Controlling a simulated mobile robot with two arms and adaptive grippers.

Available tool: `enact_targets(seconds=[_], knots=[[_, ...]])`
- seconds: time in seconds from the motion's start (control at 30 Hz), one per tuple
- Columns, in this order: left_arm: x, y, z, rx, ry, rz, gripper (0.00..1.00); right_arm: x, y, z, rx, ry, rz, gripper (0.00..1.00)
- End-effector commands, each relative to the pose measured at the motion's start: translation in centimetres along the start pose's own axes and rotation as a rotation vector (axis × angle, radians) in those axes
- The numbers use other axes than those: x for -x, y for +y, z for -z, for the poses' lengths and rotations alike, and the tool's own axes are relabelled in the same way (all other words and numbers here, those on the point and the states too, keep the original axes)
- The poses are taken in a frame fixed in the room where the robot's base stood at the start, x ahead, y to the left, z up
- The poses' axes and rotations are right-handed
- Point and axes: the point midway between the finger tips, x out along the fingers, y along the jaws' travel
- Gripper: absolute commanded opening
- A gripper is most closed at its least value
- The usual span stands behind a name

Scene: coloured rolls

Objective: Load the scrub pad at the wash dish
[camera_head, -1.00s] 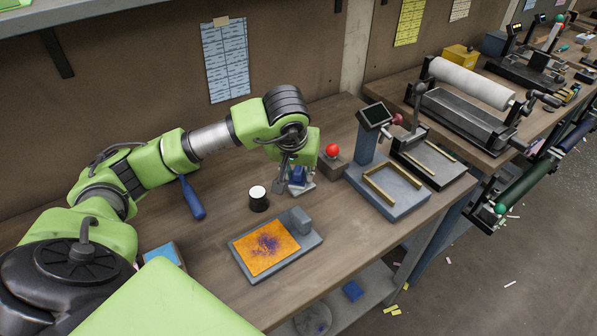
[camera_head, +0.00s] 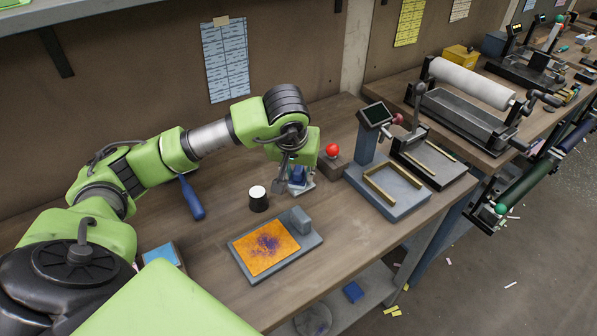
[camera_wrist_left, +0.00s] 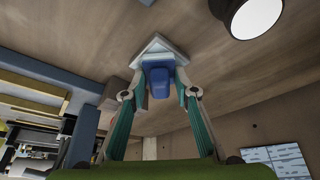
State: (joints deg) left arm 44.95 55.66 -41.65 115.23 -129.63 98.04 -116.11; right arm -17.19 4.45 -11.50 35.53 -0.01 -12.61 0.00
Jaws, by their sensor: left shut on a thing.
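My left gripper (camera_head: 291,177) is shut on the blue handle of the scrub pad (camera_head: 299,174). In the left wrist view the scrub pad (camera_wrist_left: 160,82) has a blue block grip between the two fingers and a pale, square pad beyond the fingertips. The pad is at or just above the bench top; I cannot tell if it touches. A low tray with a light blue surface (camera_head: 161,255), perhaps the wash dish, lies at the left, partly hidden by my green body. A grey plate (camera_head: 311,241) with an orange, purple-stained face lies in front of my gripper. My right gripper is not in view.
A black pot with a white top (camera_head: 258,199) stands just left of the gripper. A red ball-topped button (camera_head: 332,152) and a grey stand with a screen (camera_head: 368,148) are to the right. A blue-handled tool (camera_head: 192,198) hangs or lies under my arm.

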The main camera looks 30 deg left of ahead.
Motion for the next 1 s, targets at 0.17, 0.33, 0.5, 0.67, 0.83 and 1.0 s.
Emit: enact_targets(seconds=[0.17, 0.33, 0.5, 0.67, 0.83, 1.0], knots=[[-0.1, 0.0, -0.2, -0.001, -0.004, 0.002, 0.10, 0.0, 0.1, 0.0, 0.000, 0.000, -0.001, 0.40], [0.4, 0.0, 0.1, -0.001, -0.004, 0.001, 0.10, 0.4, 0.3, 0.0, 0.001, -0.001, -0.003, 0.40], [1.7, 0.0, 0.7, -0.001, -0.003, 0.001, 0.10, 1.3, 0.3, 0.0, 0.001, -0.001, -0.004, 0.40], [3.0, 0.0, 1.2, -0.001, -0.001, 0.000, 0.10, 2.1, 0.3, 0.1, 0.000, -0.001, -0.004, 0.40], [4.2, 0.0, 1.7, 0.000, -0.001, 0.000, 0.10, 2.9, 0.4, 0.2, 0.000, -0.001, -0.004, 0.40], [5.5, 0.0, 2.3, 0.000, -0.001, 0.000, 0.10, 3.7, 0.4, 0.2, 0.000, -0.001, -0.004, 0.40]])
